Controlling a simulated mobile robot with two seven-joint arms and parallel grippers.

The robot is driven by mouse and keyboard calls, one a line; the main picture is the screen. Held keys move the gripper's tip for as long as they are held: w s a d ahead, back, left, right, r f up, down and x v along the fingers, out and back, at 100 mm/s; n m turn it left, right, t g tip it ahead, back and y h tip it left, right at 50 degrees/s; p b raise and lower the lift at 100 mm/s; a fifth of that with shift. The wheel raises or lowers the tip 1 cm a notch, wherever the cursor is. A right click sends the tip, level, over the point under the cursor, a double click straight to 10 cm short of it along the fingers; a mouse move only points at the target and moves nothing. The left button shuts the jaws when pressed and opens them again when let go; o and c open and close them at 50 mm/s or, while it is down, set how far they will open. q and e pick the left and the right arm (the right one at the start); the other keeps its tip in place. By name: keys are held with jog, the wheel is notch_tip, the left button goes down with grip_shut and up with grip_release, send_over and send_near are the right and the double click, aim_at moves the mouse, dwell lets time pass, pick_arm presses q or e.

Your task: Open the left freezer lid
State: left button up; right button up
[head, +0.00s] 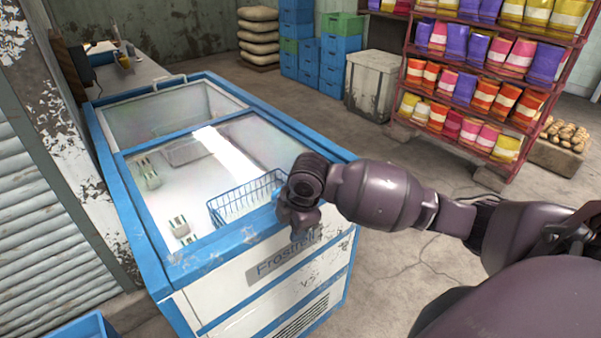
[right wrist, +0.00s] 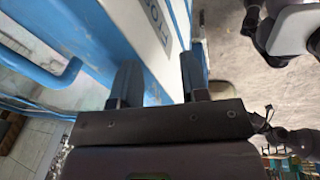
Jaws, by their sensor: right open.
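The chest freezer (head: 180,290) is white with blue trim and stands left of centre in the head view. Its near glass lid (head: 150,205) has a blue frame and lies shut over the near part. A far glass lid (head: 160,115) covers the far end. I cannot tell which one is called left. My right gripper (head: 303,222) is at the freezer's front right corner, by the lettered panel. In the right wrist view its two fingers (right wrist: 160,78) are apart with nothing visible between them. A blue bar handle (right wrist: 45,72) is left of them. My left gripper is not visible.
A wire basket (head: 245,198) and a few cartons (head: 150,172) show through the glass. A red shelf rack (head: 480,85) with colourful bags stands at the right back. Blue crates (head: 338,55) and a grey bin (head: 372,85) stand behind. Open floor lies between freezer and rack.

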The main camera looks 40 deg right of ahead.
jog(key=shift+n+h, duration=0.4)
jog(key=shift+n, duration=0.4)
jog(key=w+d+r, duration=0.1)
jog(key=w+r, duration=0.1)
jog(key=w+d+r, duration=0.1)
jog(key=d+r, duration=0.1)
jog(key=w+d+r, duration=0.2)
jog(key=shift+w+r, duration=0.3)
jog(key=shift+r, duration=0.05)
jog(key=w+d+r, duration=0.4)
jog(key=d+r, duration=0.1)
jog(key=r, duration=0.2)
jog(key=shift+n, duration=0.3)
jog(key=f, duration=0.3)
jog(key=w+f+b, duration=0.1)
jog(key=f, duration=0.6)
jog(key=shift+w+a+f, duration=0.3)
jog(key=shift+a+f, duration=0.05)
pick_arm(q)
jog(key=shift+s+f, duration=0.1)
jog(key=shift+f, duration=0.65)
pick_arm(e)
jog(key=shift+c, duration=0.2)
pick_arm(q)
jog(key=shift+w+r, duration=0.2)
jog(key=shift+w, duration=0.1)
pick_arm(e)
grip_shut()
